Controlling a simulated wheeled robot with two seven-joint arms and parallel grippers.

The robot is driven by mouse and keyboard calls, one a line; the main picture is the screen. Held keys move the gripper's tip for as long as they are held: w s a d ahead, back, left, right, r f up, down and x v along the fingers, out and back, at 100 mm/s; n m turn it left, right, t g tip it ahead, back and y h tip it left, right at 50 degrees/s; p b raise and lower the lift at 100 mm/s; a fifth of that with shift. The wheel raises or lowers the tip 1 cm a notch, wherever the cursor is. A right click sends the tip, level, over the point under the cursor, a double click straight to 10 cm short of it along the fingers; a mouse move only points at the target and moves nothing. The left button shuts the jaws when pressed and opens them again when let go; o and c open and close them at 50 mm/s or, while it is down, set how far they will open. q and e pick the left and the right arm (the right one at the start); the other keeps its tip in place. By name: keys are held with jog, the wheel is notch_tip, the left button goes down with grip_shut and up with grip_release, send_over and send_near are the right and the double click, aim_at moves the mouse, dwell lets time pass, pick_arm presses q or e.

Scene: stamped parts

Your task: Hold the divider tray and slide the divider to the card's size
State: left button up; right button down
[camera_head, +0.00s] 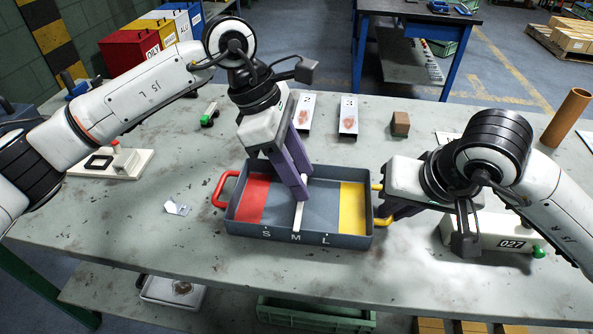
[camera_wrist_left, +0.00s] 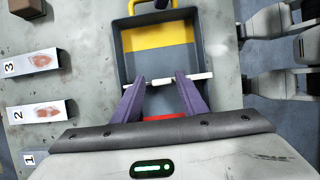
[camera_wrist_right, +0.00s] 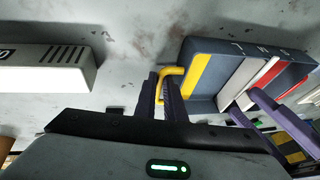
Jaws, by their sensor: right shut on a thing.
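The divider tray (camera_head: 270,230) is a dark box with a red floor patch at left, a yellow one at right and S, M, L on its front wall. The white divider (camera_head: 298,218) crosses it, its front end near M; the left wrist view also shows the divider (camera_wrist_left: 160,82). My left gripper (camera_head: 302,197) is in the tray at the divider, its fingers apart along the divider's length. My right gripper (camera_wrist_right: 162,80) is shut on the tray's yellow handle (camera_wrist_right: 174,71). A small folded white card (camera_head: 176,207) stands left of the tray; its marking is too small to read.
The red handle (camera_head: 222,188) is free. A white box marked 027 (camera_head: 490,234) is at right, a white base with a red knob (camera_head: 112,160) at left.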

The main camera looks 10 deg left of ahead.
pick_arm(q)
jog(key=shift+a+r, duration=0.1)
jog(key=v, duration=1.2)
pick_arm(e)
jog(key=c, duration=1.8)
grip_release()
jog(key=shift+o, duration=0.2)
jog(key=v, duration=1.2)
jog(key=shift+w, duration=0.1)
